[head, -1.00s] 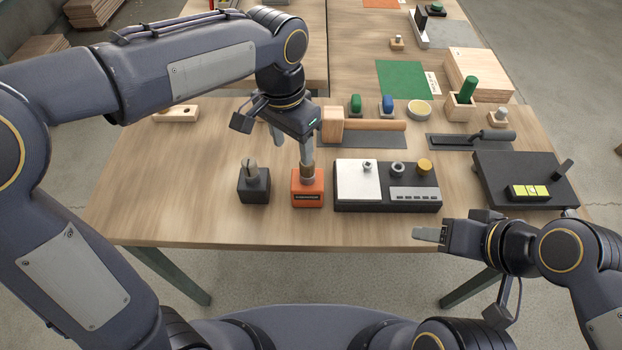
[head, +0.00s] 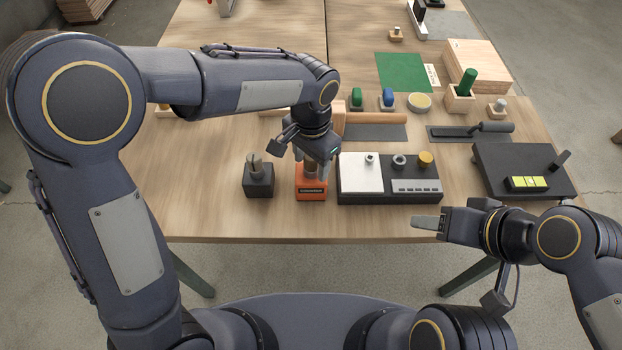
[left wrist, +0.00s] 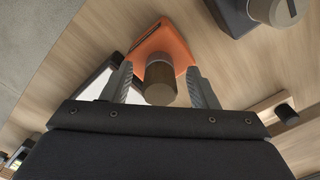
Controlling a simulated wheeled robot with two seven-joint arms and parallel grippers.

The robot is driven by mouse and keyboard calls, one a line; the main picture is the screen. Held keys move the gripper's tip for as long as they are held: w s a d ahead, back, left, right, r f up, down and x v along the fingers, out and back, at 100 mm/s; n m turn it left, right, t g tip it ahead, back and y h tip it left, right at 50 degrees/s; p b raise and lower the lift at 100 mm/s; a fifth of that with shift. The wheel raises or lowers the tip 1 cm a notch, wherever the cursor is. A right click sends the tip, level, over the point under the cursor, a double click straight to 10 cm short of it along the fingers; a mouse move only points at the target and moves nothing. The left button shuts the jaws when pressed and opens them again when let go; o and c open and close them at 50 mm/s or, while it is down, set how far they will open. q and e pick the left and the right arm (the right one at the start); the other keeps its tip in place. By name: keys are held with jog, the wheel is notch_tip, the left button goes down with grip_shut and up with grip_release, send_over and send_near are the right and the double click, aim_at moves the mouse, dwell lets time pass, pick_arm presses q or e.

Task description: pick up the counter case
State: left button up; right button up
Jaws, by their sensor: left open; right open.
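The counter case appears to be the small orange block (head: 311,190) with a dark front label and a brown cylindrical knob on top. It stands upright on the table near the front edge. My left gripper (head: 313,172) is low over it, pointing down. In the left wrist view the open fingers (left wrist: 160,85) are on either side of the knob (left wrist: 160,82), with the orange block (left wrist: 165,42) below. Contact with the knob cannot be told. My right gripper (head: 428,222) is open and empty, near the front edge at the right.
A dark block with a grey knob (head: 258,180) stands just left of the orange block. A black panel (head: 415,197) with a white plate and knobs lies close on its right. Behind are a wooden mallet (head: 375,118) and green and blue handled pieces. Bare tabletop (head: 200,190) lies at the left.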

pick_arm(q)
jog(key=shift+c, duration=0.3)
grip_shut()
jog(key=shift+r, duration=0.1)
jog(key=shift+d+r, duration=0.1)
jog(key=shift+r, duration=0.35)
notch_tip(320, 180, up, 2)
jog(key=shift+r, duration=0.2)
jog(key=s+d+r+b, duration=0.1)
jog(key=s+d+r, duration=0.5)
jog(key=d+r, duration=0.3)
jog(key=d, duration=0.3)
jog(key=shift+s+r, duration=0.35)
jog(key=shift+s, duration=0.05)
